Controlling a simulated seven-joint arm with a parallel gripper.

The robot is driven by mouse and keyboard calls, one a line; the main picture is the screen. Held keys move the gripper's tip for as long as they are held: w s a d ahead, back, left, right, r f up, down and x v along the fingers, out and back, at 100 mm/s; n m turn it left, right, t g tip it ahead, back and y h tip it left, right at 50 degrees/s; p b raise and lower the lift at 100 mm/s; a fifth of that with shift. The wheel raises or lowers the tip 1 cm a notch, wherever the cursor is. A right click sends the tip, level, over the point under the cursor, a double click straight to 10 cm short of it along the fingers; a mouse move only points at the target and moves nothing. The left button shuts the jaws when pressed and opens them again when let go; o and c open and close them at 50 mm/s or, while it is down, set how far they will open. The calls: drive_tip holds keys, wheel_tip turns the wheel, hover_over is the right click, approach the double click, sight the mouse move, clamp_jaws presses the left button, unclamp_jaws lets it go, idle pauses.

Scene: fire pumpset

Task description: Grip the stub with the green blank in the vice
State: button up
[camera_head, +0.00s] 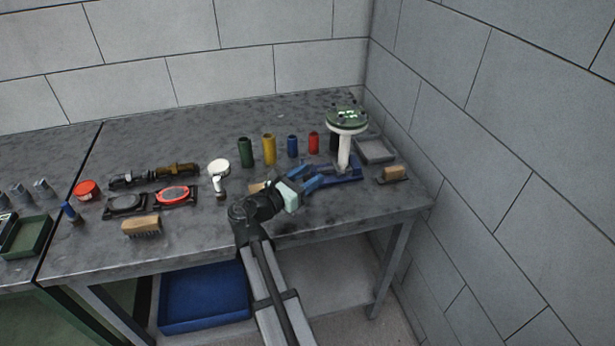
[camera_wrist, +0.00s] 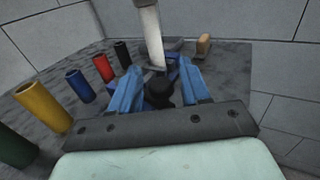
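The stub is a white pipe (camera_head: 344,152) standing upright in the blue vice (camera_head: 347,173) at the right of the bench. Its flange carries the green blank (camera_head: 346,117) on top, with dark bolts around it. In the wrist view the pipe (camera_wrist: 151,35) rises ahead, its top cut off. My gripper (camera_head: 316,174) is low at the vice's left side. In the wrist view its blue fingers (camera_wrist: 160,70) are apart, on either side of a black knob-like part (camera_wrist: 158,92) at the vice. Whether they touch it is unclear. The jaws' contact with the pipe is hidden.
Green (camera_head: 246,152), yellow (camera_head: 269,149), blue (camera_head: 292,146) and red (camera_head: 314,143) cylinders stand behind my gripper, with a black one near the pipe. A grey tray (camera_head: 376,151) and a wooden-backed brush (camera_head: 394,174) lie right of the vice. A white-headed part (camera_head: 218,170) stands left.

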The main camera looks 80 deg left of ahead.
clamp_jaws()
idle(0.6)
drive_tip(key=shift+s+a+r+m+t+h, duration=0.1)
drive_tip(key=shift+s+a+m+t+h, duration=0.15)
drive_tip(key=shift+s+m+h, duration=0.25)
drive_tip(key=shift+s+a+f+m+t+h, duration=0.1)
drive_tip(key=shift+s+a+m+t+h, duration=0.15)
drive_tip(key=shift+h, duration=0.4)
drive_tip(key=shift+s+a+r+m+t+h, duration=0.15)
drive_tip(key=shift+s+m+t+h, duration=0.15)
drive_tip(key=shift+m+h, duration=0.2)
drive_tip(key=shift+s+a+m+t+h, duration=0.2)
drive_tip(key=shift+s+m+h, duration=0.3)
drive_tip(key=shift+h, duration=0.4)
drive_tip(key=shift+s+a+m+t+h, duration=0.1)
drive_tip(key=shift+s+a+m+h, duration=0.15)
drive_tip(key=shift+m+h, duration=0.5)
drive_tip(key=shift+s+a+m+t+h, duration=0.1)
drive_tip(key=shift+s+a+m+h, duration=0.25)
drive_tip(key=shift+h, duration=0.65)
drive_tip(key=shift+d, duration=0.1)
unclamp_jaws()
drive_tip(key=shift+o, duration=0.3)
